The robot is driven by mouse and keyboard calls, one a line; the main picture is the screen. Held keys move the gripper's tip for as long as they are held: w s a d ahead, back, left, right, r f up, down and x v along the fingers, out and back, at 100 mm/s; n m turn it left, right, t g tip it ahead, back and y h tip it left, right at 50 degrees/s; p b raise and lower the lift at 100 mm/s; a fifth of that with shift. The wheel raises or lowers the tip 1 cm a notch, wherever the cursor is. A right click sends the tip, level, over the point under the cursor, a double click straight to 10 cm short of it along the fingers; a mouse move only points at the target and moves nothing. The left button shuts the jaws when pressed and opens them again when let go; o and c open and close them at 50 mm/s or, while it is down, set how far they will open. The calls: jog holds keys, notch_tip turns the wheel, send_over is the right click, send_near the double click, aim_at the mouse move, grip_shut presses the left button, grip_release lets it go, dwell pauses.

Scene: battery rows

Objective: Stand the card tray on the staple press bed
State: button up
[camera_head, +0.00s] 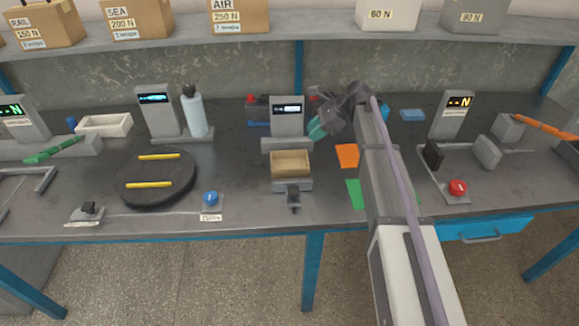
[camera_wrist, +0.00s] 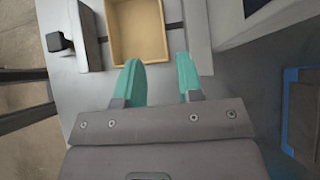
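The card tray looks to be the tan, open-topped, empty box (camera_head: 290,163), upright on the grey bed (camera_head: 292,185) of a small press with a display (camera_head: 287,115) and a black handle. The tray also shows at the top of the wrist view (camera_wrist: 138,30), between grey parts, with its far end cut off. My gripper (camera_head: 317,130) is above the bench, right of the display and behind the tray. In the wrist view, its teal fingers (camera_wrist: 159,72) are apart with nothing between them. They look clear of the tray.
A black turntable (camera_head: 153,178) with two yellow bars and a blue button (camera_head: 210,198) stand to the left. Orange (camera_head: 347,156) and green (camera_head: 355,193) mats lie right of the press. A press with a red button (camera_head: 457,188) stands farther right.

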aim_at(301, 158)
jog(key=b+x, duration=0.3)
jog(key=x, duration=0.2)
jog(key=shift+d+f+b, duration=0.15)
jog(key=shift+f+b, duration=0.1)
jog(key=shift+b, duration=0.1)
jog(key=shift+a+f, duration=0.2)
jog(key=shift+a, duration=0.1)
jog(key=shift+a+r, duration=0.1)
jog(key=b+x, duration=0.3)
jog(key=x, duration=0.2)
jog(key=shift+w+b, duration=0.15)
jog(key=shift+b, duration=0.25)
grip_shut()
